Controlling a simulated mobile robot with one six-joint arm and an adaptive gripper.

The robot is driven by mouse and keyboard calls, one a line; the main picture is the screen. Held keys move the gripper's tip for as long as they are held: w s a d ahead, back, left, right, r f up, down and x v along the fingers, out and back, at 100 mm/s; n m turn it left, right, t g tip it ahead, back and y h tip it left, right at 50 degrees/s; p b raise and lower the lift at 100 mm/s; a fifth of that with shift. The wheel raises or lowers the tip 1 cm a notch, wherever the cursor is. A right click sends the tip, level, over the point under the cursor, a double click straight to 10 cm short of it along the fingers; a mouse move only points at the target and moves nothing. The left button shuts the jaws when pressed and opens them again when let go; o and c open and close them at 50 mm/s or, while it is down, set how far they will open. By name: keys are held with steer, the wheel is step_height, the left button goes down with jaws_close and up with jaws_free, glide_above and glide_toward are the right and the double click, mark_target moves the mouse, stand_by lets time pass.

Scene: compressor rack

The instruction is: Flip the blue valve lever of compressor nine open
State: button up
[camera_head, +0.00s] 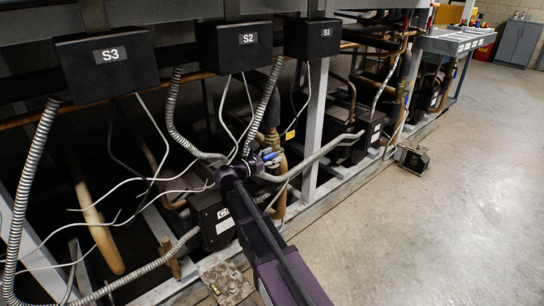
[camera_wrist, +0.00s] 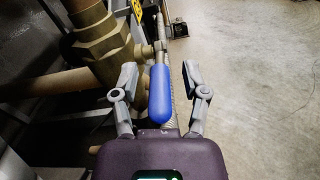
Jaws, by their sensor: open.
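The blue valve lever (camera_wrist: 161,92) shows in the wrist view. It points from the brass valve (camera_wrist: 101,42) back toward my gripper. My gripper (camera_wrist: 163,82) is open, with one finger on each side of the lever. Bare space shows between the lever and the right finger; the left finger is also apart from it. In the head view, the lever (camera_head: 271,156) is a small blue spot at the end of my arm, beside the brass pipe. My gripper (camera_head: 262,162) is there too, small and partly hidden. I cannot read a number nine on the compressor.
Black boxes S3 (camera_head: 107,65), S2 (camera_head: 237,47) and S1 (camera_head: 313,38) hang above. Flexible conduits and white wires cross the rack near my arm. A dark compressor (camera_head: 217,218) sits below the valve. The concrete floor (camera_head: 430,230) at right is largely clear.

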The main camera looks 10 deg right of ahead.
jaws_close()
steer(key=shift+a+f, duration=0.1)
steer(key=shift+a, duration=0.05)
stand_by(0.4)
